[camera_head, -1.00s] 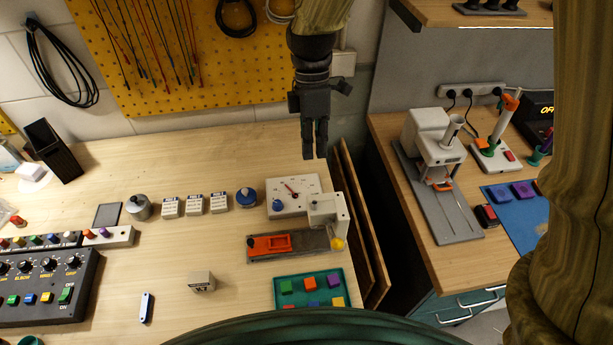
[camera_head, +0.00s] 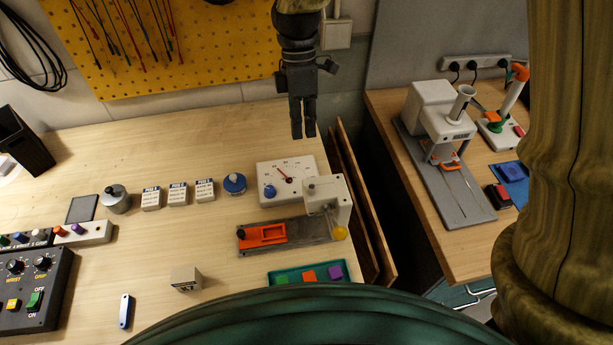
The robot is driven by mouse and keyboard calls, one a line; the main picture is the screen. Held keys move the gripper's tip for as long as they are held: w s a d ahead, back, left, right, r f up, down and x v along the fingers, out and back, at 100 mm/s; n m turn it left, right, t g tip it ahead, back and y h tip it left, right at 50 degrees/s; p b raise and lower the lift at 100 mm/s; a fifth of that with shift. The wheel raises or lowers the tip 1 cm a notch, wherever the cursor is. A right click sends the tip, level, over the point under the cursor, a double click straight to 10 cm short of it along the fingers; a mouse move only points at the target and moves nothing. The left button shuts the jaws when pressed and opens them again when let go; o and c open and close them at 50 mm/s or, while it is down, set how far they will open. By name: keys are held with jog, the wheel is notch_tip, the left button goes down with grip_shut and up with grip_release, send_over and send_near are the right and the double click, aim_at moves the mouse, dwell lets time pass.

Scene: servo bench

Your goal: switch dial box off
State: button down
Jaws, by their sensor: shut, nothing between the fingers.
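A black box with several dials (camera_head: 58,282) stands at the left edge of the bench, partly cut off by the frame. It carries a green rocker switch (camera_head: 35,300) with OFF printed above it and ON below; I cannot tell clearly which side is pressed. A yellow button (camera_head: 12,305) is left of the switch. My gripper (camera_head: 304,134) hangs pointing down above the back right of the bench, behind the white meter box. Its fingers are together and empty. It is far to the right of the black box and touches nothing that I can see.
A white meter box (camera_head: 308,168) with a blue knob, a grey fixture with an orange part (camera_head: 262,234) and a green tray (camera_head: 262,279) stand at the right. Small labelled blocks (camera_head: 178,193) and a grey block (camera_head: 186,279) are between.

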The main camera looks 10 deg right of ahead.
jog(key=shift+s, duration=0.1)
jog(key=p+x, duration=0.4)
jog(key=x, duration=1)
jog(key=shift+p, duration=0.4)
jog(key=shift+d+f, duration=0.1)
